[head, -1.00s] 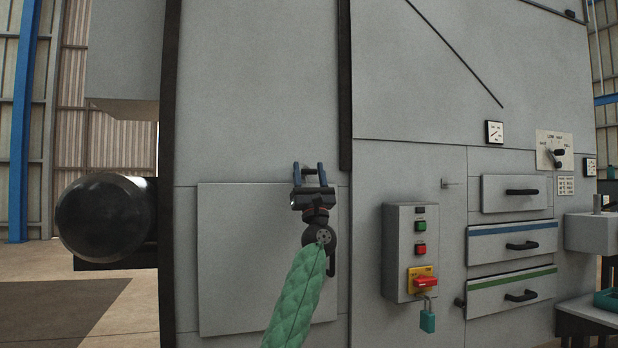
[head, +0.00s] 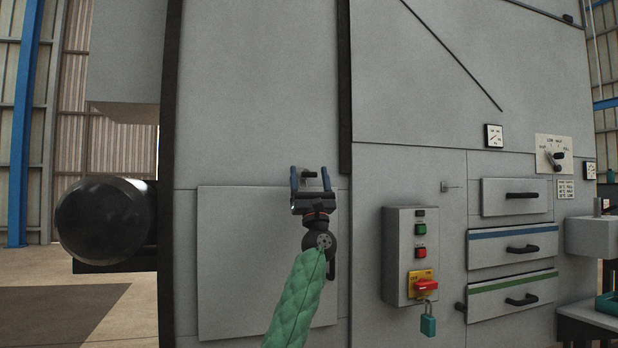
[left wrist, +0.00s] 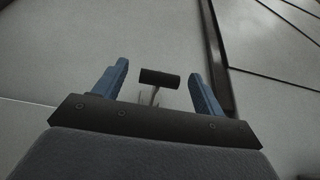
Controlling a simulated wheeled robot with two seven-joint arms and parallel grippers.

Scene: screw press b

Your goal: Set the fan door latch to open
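The fan door latch (left wrist: 160,78) shows in the left wrist view as a short dark bar, lying nearly level on a thin stem from the grey wall. In the head view a small part of the latch (head: 309,174) shows near the top right of a square grey panel (head: 240,265). My left gripper (head: 310,177) is open, with one blue finger on each side of the latch. In the left wrist view there are gaps between the bar and both fingers. How far the fingertips reach past the bar is hard to tell. My right gripper is not in view.
Right of the latch, a control box (head: 410,255) with buttons, a red switch and a hanging padlock (head: 428,322) sticks out. Drawers (head: 513,247) with handles lie farther right. A dark vertical strip (head: 344,85) runs above. A large dark cylinder (head: 105,220) juts out at left.

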